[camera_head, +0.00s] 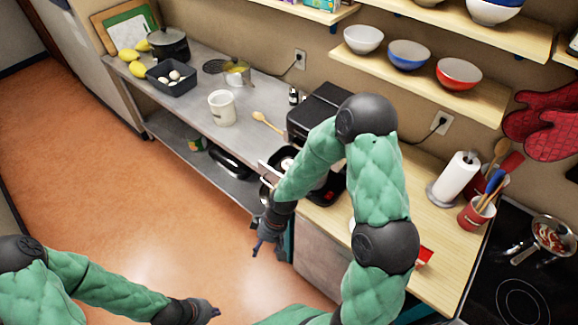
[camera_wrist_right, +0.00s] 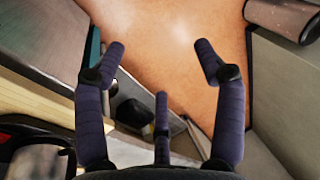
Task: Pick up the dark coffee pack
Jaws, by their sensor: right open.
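I cannot make out a dark coffee pack for certain in either view. My right gripper (camera_head: 268,238) hangs in front of the counter's front edge, over the floor side. In the right wrist view its fingers (camera_wrist_right: 160,52) are spread apart, with nothing between them but a view of the floor. My left gripper (camera_head: 205,313) is low at the bottom of the head view, over the floor; its finger opening is too small to judge. My right arm hides part of the counter by the coffee machine.
A black coffee machine (camera_head: 318,108) stands on the counter near a white canister (camera_head: 222,108) and a wooden spoon (camera_head: 266,122). A black pan-like object (camera_head: 230,162) lies on the lower shelf. Bowls (camera_head: 408,54) sit on wall shelves. A stove (camera_head: 515,285) is at right. The floor is clear.

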